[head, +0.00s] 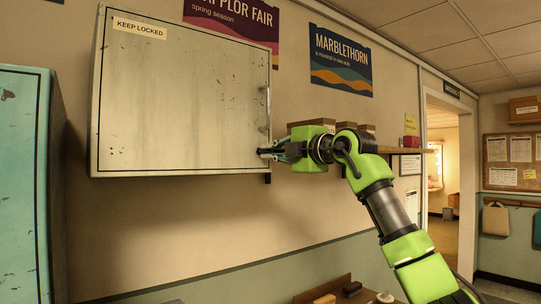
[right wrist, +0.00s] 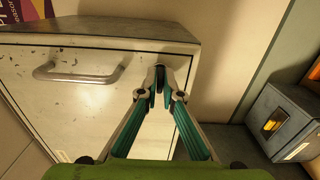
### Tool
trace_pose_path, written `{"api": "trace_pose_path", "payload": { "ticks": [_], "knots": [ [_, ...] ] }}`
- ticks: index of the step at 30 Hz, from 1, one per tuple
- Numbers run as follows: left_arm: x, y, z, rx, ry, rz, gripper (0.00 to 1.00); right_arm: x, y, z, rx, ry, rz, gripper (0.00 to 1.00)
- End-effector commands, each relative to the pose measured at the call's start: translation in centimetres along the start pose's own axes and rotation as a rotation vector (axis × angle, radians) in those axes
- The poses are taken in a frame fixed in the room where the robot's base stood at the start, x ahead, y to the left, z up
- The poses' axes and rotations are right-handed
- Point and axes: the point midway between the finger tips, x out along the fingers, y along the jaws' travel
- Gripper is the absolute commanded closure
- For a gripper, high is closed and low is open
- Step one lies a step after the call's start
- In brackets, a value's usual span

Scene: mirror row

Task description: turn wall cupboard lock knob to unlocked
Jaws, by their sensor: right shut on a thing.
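The white wall cupboard (head: 180,95) hangs on the wall with its door shut, and it also fills the left of the right wrist view (right wrist: 60,110). A "KEEP LOCKED" label (head: 139,28) is at its upper left. Its bar handle (head: 266,110) runs along the door's right edge and also shows in the right wrist view (right wrist: 80,73). My right gripper (head: 266,153) is at the door's lower right corner, below the handle. In the right wrist view its fingertips (right wrist: 160,84) are shut on the small dark lock knob. The fingers mostly hide the knob, so its turn cannot be read.
A wooden shelf (head: 400,150) with boxes is on the wall to the right, behind my right arm. A teal cabinet (head: 22,180) stands at the left edge. A doorway (head: 443,170) opens further right. The wall below the cupboard is clear.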

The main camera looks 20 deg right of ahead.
Motion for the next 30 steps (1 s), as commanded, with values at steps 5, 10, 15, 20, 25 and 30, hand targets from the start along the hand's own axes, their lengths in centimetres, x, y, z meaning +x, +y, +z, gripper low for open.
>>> {"api": "trace_pose_path", "payload": {
  "ticks": [5,10,15,20,25,30],
  "knots": [
    [0.14,-0.02,0.02,0.000,0.000,0.000,0.60,-0.01,-0.01,0.12,0.024,-0.002,0.000,1.00],
    [0.14,-0.03,0.02,0.000,0.000,0.000,0.60,-0.01,0.00,0.12,0.030,-0.002,0.000,1.00],
    [0.14,-0.03,0.02,-0.001,0.000,0.000,0.60,-0.02,0.00,0.12,0.030,-0.002,0.000,1.00],
    [0.14,-0.04,0.03,-0.001,0.000,-0.001,0.60,-0.02,-0.01,0.11,0.029,-0.002,0.000,0.77],
    [0.14,-0.05,0.03,-0.001,0.000,-0.001,0.60,-0.01,-0.01,0.08,0.028,-0.001,0.000,0.77],
    [0.15,-0.33,0.23,0.001,-0.002,-0.004,0.60,-0.13,-0.01,0.08,0.027,-0.001,0.000,0.77]
  ]
}}
